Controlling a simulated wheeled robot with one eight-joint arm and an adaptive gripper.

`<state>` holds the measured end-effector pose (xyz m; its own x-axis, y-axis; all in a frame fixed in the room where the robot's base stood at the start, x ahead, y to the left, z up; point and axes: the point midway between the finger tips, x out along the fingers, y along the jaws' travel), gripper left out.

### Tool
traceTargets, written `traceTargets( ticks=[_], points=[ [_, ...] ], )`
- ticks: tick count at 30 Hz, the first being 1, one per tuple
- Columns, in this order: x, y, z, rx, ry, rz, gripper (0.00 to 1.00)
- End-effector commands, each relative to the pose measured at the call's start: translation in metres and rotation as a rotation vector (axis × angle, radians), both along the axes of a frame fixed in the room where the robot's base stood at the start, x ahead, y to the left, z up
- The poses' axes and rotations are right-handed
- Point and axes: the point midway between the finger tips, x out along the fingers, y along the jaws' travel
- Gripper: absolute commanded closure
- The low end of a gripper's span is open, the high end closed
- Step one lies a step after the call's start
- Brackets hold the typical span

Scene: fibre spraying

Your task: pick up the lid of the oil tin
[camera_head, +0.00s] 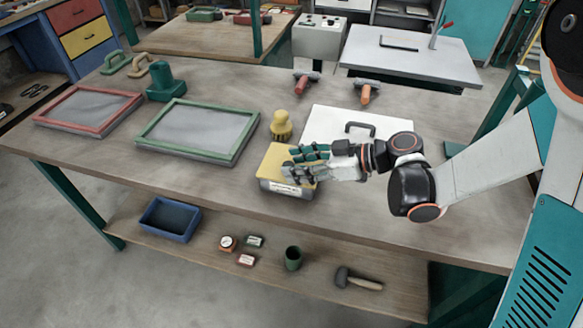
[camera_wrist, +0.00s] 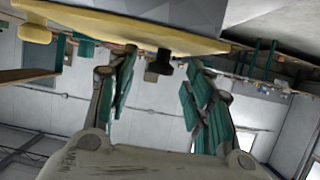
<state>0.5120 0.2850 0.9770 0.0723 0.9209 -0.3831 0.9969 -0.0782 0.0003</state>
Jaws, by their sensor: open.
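The oil tin (camera_head: 273,184) is a low box with a yellow lid (camera_head: 277,158) and a white label, near the table's front edge. In the wrist view, the tin's grey side and the lid's yellow edge (camera_wrist: 95,34) appear upside down across the top. A dark knob (camera_wrist: 162,65) stands out from the lid. My gripper (camera_head: 301,162) reaches in from the right over the tin. Its teal fingers are apart, one on each side of the knob in the wrist view (camera_wrist: 160,80). Contact with the knob is not visible. In the head view the fingers hide the knob.
A yellow brush (camera_head: 281,127) stands just behind the tin. A green-framed screen (camera_head: 240,142) and a red-framed screen (camera_head: 40,119) lie to the left. A white panel with a black handle (camera_head: 319,120) lies behind my gripper.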

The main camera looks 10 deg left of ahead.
Motion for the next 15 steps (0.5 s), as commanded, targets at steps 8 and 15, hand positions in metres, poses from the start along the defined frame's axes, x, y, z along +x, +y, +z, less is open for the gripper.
traceTargets(
  ticks=[8, 15],
  points=[
    [0.0003, 0.0049, -0.0014, 0.0, 0.0, 0.0, 0.53],
    [0.0003, 0.0047, -0.0014, 0.0, 0.0, 0.0, 1.0]
  ],
)
